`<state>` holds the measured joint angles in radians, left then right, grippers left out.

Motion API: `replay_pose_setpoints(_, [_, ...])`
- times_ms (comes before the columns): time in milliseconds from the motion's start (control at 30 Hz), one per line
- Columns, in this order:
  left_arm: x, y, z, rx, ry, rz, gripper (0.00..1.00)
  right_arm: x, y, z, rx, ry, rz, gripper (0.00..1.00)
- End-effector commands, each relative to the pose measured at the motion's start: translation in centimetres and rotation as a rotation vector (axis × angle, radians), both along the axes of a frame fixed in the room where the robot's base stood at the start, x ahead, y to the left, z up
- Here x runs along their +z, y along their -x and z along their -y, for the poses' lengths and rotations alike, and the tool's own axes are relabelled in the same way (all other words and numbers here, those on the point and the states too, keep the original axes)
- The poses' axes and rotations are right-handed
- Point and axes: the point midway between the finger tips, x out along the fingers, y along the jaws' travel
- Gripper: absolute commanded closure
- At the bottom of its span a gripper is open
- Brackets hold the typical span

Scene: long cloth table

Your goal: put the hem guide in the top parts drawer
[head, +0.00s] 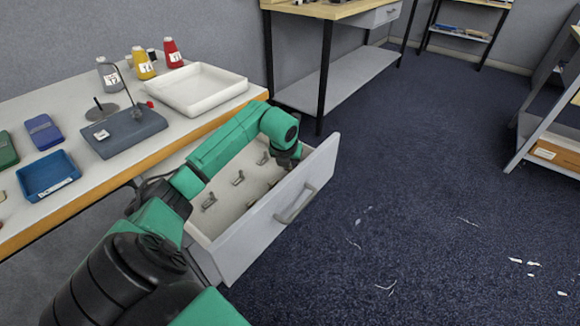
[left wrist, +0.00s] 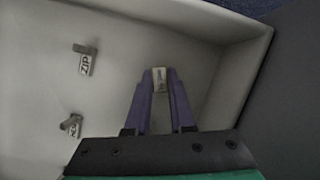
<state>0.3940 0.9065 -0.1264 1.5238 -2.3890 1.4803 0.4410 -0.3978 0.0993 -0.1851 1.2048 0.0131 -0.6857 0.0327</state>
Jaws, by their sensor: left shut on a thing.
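The top parts drawer (head: 262,232) is pulled open below the table, with a grey front and a bar handle. My left gripper (head: 287,163) points down into the drawer's far right end. In the left wrist view the gripper (left wrist: 159,82) is shut on a small pale labelled piece (left wrist: 159,75), taken to be the hem guide; its label is too small to read. The drawer floor (left wrist: 110,85) shows beneath it; I cannot tell whether the piece touches it. In the head view the gripper hides the piece. My right gripper is in neither view.
Several small metal parts lie in the drawer, one (left wrist: 85,62) tagged ZIP and another (left wrist: 72,125) nearby. The table holds a white tray (head: 198,110), thread cones (head: 143,64), a grey-blue stand (head: 128,130) and a blue bin (head: 47,184). The floor at right is mostly clear.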

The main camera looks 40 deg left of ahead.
Motion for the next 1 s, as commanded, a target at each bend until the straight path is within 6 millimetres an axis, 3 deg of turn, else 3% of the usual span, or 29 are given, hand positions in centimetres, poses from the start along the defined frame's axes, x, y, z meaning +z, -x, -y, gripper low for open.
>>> replay_pose_setpoints(167, [-0.2, 0.0, 0.0, 0.0, -0.001, 0.0, 1.0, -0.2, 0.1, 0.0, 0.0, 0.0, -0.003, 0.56])
replay_pose_setpoints(200, [-0.1, 0.0, 0.0, 0.0, -0.001, 0.0, 0.67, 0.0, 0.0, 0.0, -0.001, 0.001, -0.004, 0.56])
replay_pose_setpoints(267, [-0.1, 0.0, 0.0, 0.0, 0.0, -0.001, 0.48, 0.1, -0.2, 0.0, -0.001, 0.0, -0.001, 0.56])
replay_pose_setpoints(667, [0.8, 0.2, 0.1, -0.001, -0.002, 0.0, 0.48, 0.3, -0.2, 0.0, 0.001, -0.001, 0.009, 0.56])
replay_pose_setpoints(1000, [8.9, 3.2, 1.3, -0.002, -0.005, 0.002, 0.48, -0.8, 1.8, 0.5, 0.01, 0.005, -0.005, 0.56])
